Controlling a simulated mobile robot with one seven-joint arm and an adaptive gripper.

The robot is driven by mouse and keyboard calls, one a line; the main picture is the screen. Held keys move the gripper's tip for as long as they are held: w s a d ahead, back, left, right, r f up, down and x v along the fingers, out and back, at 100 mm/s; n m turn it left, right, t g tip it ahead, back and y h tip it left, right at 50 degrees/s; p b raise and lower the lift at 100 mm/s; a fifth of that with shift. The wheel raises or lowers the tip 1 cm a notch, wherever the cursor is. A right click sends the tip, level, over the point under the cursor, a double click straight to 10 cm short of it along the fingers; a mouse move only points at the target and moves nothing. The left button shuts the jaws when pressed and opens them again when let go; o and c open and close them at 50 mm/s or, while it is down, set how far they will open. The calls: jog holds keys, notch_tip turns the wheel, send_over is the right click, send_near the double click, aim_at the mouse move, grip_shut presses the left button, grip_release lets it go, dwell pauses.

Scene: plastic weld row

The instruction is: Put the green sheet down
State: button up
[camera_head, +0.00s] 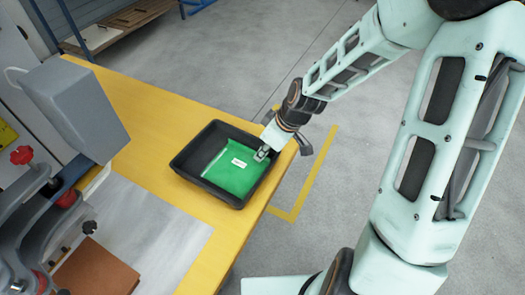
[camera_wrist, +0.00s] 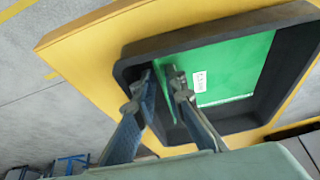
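The green sheet (camera_head: 232,168) with a white label lies inside a black tray (camera_head: 186,173) on the yellow-topped table. In the wrist view the green sheet (camera_wrist: 228,66) spreads over much of the floor of the black tray (camera_wrist: 195,38). My gripper (camera_head: 262,154) is down at the tray's right side, at the sheet's edge. In the wrist view my gripper (camera_wrist: 160,78) shows a gap between its fingers. One finger overlaps the sheet's edge and the other is over the dark tray. I see no firm hold on the sheet; contact is unclear.
The yellow table (camera_head: 150,112) has free room behind the tray. A grey box-shaped machine part (camera_head: 75,105) and clamps with red knobs (camera_head: 22,155) stand at the left. A brown sheet (camera_head: 97,272) lies at front left. A wooden shelf (camera_head: 120,25) is farther back.

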jog(key=shift+r, duration=0.3)
jog(key=p+v, duration=0.4)
jog(key=v, duration=0.7)
jog(key=shift+r+p, duration=0.35)
jog(key=shift+d, duration=0.15)
